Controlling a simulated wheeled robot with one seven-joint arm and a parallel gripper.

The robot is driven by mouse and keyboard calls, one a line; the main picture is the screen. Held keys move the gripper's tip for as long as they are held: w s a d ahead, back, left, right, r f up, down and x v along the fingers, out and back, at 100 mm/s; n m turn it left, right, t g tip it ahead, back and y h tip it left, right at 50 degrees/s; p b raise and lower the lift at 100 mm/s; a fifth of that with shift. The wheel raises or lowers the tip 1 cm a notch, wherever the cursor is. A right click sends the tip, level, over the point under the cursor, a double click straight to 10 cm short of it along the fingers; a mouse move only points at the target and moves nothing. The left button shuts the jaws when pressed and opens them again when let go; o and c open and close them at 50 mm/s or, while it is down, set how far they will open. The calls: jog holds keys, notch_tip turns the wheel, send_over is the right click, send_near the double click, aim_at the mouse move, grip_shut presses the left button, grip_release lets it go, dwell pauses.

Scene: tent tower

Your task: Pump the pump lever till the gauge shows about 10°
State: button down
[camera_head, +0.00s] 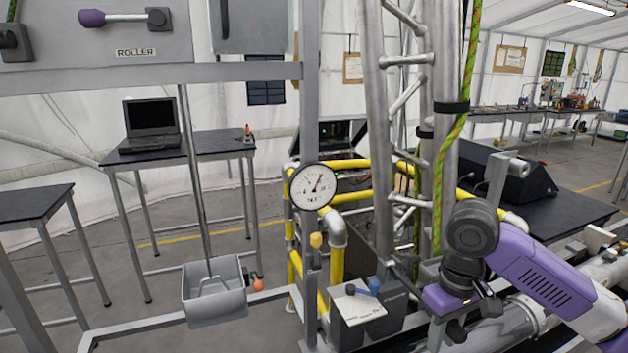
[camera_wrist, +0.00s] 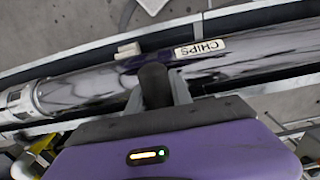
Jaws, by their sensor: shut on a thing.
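The round white gauge (camera_head: 313,186) with a dark rim stands mid-picture in the head view. Its needle points up and slightly right; the numbers are too small to read. My gripper (camera_head: 455,331) is low at the right, below my purple wrist, pointing down. In the wrist view my gripper (camera_wrist: 157,92) is shut around a dark, round-ended grip (camera_wrist: 154,84), which appears to be the pump lever's handle. The rest of the lever is hidden by my gripper and wrist, so its angle cannot be told.
A lattice tower post (camera_head: 378,120) and a green rope (camera_head: 462,110) stand left of my arm. Yellow pipes (camera_head: 348,164) surround the gauge. A grey bin (camera_head: 215,305) hangs at left.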

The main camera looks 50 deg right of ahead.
jog(key=shift+w+d+r+p, duration=0.15)
jog(key=shift+r+p, duration=1.45)
jog(key=shift+r, duration=0.35)
jog(key=shift+w+r+p, duration=0.1)
jog(key=shift+r+p, duration=0.4)
jog(key=shift+r, duration=0.05)
jog(key=shift+w+d+r+p, duration=0.15)
jog(key=shift+w+r+p, duration=0.05)
jog(key=shift+r+p, duration=0.4)
jog(key=shift+w+d+r, duration=0.15)
jog(key=shift+w+r, duration=0.1)
jog(key=shift+r, duration=0.35)
jog(key=shift+w+d+r, duration=0.15)
jog(key=shift+w+r, duration=0.05)
jog(key=shift+r, duration=0.4)
jog(key=shift+f, duration=0.1)
